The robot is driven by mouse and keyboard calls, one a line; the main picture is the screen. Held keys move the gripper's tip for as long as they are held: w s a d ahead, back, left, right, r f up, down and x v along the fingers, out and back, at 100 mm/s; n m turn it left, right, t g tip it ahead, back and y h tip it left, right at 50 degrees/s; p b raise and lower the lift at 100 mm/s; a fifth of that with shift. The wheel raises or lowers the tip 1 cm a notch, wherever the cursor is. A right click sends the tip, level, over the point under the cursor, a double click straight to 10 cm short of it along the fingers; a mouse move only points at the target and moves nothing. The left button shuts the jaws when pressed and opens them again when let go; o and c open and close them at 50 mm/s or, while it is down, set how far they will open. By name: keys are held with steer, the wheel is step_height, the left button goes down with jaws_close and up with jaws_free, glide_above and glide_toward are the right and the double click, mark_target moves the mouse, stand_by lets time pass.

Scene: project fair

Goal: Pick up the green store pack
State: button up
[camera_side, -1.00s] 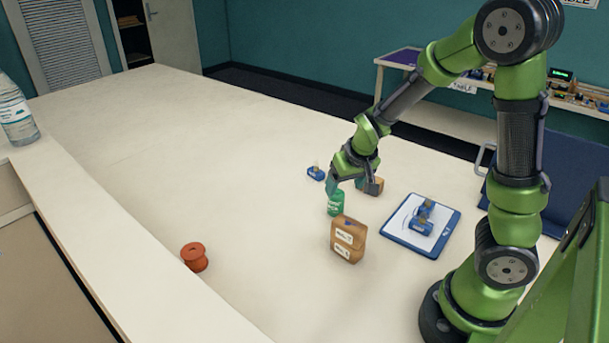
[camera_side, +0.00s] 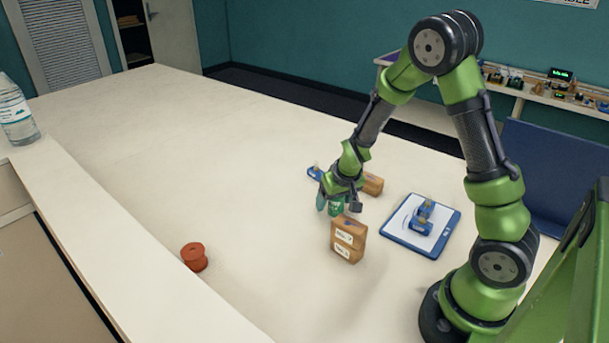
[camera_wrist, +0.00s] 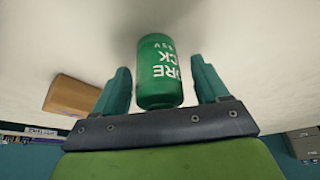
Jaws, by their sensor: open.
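The green store pack (camera_wrist: 160,72) is a small green cylinder with white lettering. In the wrist view it lies between the two teal fingers of my gripper (camera_wrist: 160,80), with a gap on each side. The gripper is open. In the side view my gripper (camera_side: 338,200) is low over the table at the green pack (camera_side: 336,208), which is partly hidden by the fingers.
A blue clipboard (camera_side: 398,232) carries a blue device (camera_side: 422,220). An orange spool (camera_side: 194,257) stands left, with clear table around.

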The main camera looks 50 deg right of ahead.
steer(key=c, duration=1.1)
